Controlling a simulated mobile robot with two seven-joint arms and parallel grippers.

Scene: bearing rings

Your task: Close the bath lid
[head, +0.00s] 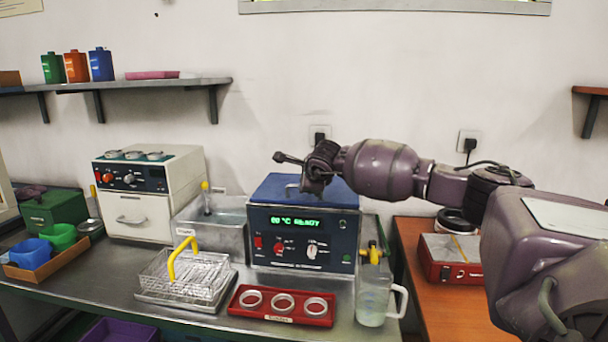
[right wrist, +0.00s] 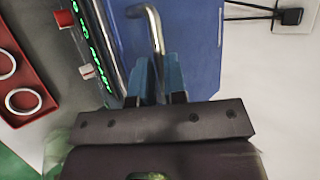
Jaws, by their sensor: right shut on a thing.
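The bath (head: 262,262) is a blue-fronted unit with a green display reading 80 °C READY, in the middle of the bench. Its blue lid (head: 270,187) lies about flat over the top; my gripper and arm hide part of it, and I cannot tell if it is fully seated. The lid also shows in the right wrist view (right wrist: 197,45), with a bent metal handle (right wrist: 156,32). My right gripper (head: 312,188) is over the lid, its fingers (right wrist: 160,80) shut on the handle. My left gripper is out of view.
A wire basket (head: 190,272) with a yellow handle stands front left of the bath. A red tray (head: 262,317) with three rings lies in front. A jug (head: 373,305) stands at right below a yellow tap. A steel tank (head: 205,238) is at left.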

